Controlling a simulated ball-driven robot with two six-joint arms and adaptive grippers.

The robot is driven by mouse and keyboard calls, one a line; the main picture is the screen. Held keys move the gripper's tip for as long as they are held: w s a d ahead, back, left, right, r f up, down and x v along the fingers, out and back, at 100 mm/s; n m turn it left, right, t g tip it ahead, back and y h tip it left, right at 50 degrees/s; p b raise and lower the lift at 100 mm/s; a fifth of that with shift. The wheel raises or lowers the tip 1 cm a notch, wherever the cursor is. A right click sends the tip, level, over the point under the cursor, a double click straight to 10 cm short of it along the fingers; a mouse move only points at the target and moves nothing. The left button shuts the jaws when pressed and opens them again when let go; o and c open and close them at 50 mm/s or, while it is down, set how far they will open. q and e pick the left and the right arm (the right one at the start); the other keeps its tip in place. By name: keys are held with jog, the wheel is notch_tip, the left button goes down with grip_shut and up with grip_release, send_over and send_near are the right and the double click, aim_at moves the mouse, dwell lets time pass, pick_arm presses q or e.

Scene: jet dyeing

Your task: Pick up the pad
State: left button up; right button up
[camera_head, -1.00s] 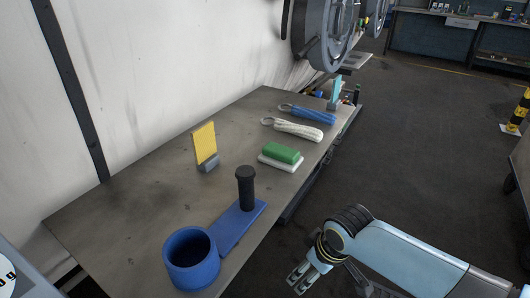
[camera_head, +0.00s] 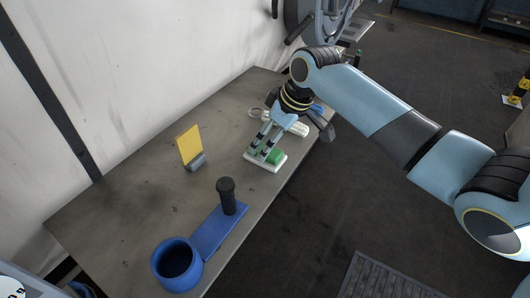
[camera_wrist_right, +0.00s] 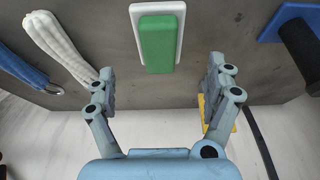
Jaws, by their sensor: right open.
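The pad is a green block with a white base (camera_head: 275,157), on the metal table (camera_head: 130,185). My right gripper (camera_head: 262,152) is over it in the head view and hides part of its left side. In the right wrist view the pad's green block (camera_wrist_right: 157,45) lies beyond and between the two spread fingers (camera_wrist_right: 158,85), with nothing between the fingertips. The white base shows around it. The right gripper is open and empty. My left gripper is not in view.
A white twisted hank (camera_wrist_right: 58,42) and a blue one (camera_wrist_right: 18,65) lie beside the pad. A yellow card in a grey holder (camera_head: 188,146), a blue plate with a black post (camera_head: 228,195) and a blue cup (camera_head: 176,263) stand on the table. The table's left middle is clear.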

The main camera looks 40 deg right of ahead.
jog(key=x, duration=0.5)
jog(key=shift+w+f+p, duration=0.15)
jog(key=shift+f+p, duration=0.15)
jog(key=shift+c, duration=0.3)
jog(key=c, duration=1.2)
jog(key=shift+c, duration=0.2)
jog(key=shift+r, duration=0.15)
jog(key=shift+r, duration=0.2)
notch_tip(320, 180, up, 3)
jog(key=shift+f, duration=0.1)
jog(key=s+d+r+b, duration=0.1)
jog(key=s+r, duration=0.6)
jog(key=s, duration=0.4)
jog(key=shift+s+r, duration=0.3)
jog(key=shift+s, duration=0.05)
